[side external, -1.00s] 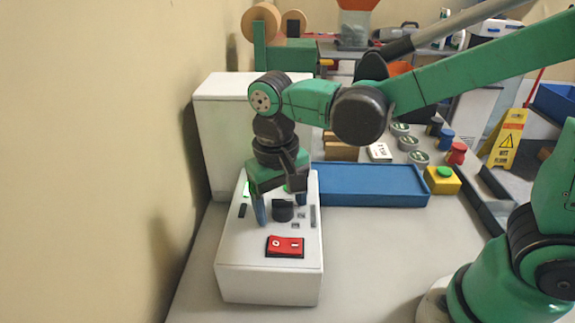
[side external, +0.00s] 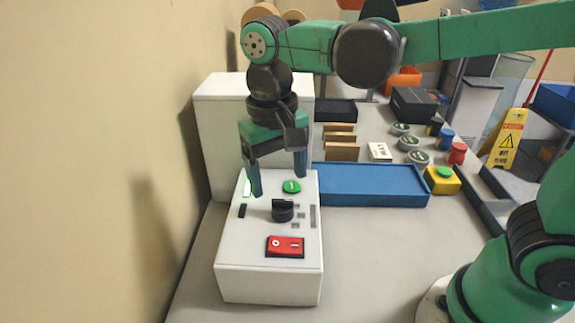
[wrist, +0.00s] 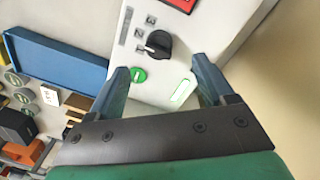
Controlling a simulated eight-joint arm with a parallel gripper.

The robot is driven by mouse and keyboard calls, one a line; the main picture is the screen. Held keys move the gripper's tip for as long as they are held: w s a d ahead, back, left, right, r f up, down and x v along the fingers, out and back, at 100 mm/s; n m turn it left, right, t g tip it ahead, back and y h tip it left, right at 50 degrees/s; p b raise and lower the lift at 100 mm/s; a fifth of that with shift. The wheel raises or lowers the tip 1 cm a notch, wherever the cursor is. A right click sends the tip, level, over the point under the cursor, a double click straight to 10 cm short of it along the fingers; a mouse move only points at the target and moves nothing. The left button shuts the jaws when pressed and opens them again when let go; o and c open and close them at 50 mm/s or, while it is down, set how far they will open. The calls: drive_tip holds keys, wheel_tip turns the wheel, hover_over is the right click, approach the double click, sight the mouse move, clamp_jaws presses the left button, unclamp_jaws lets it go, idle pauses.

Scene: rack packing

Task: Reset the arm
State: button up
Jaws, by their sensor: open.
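My gripper (side external: 278,184) is open and empty, pointing down above the far part of the white control box in the side view. The control box (side external: 268,278) carries a black knob (side external: 283,210), a green button (side external: 291,187) and a red rocker switch (side external: 286,246). In the wrist view the blue fingers of my gripper (wrist: 167,80) are spread apart with nothing between them. The knob (wrist: 157,44) and green button (wrist: 138,75) lie beyond the fingertips, and the fingers appear clear of both.
A blue tray (side external: 370,197) stands right of the box, with a yellow block with a green button (side external: 442,180) beside it. A tall white box (side external: 215,125) stands behind. A wall (side external: 90,150) is close on the left. The front table area (side external: 370,260) is clear.

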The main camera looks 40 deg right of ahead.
drive_tip(key=s+d+f+n+t, duration=0.1)
drive_tip(key=s+d+n+t, duration=0.1)
drive_tip(key=d+t, duration=0.5)
drive_tip(key=d, duration=0.2)
drive_tip(key=shift+s+d+f+y, duration=0.3)
drive_tip(key=shift+s+d+f, duration=0.05)
drive_tip(key=shift+d+f, duration=0.05)
drive_tip(key=shift+c, duration=0.2)
idle(0.4)
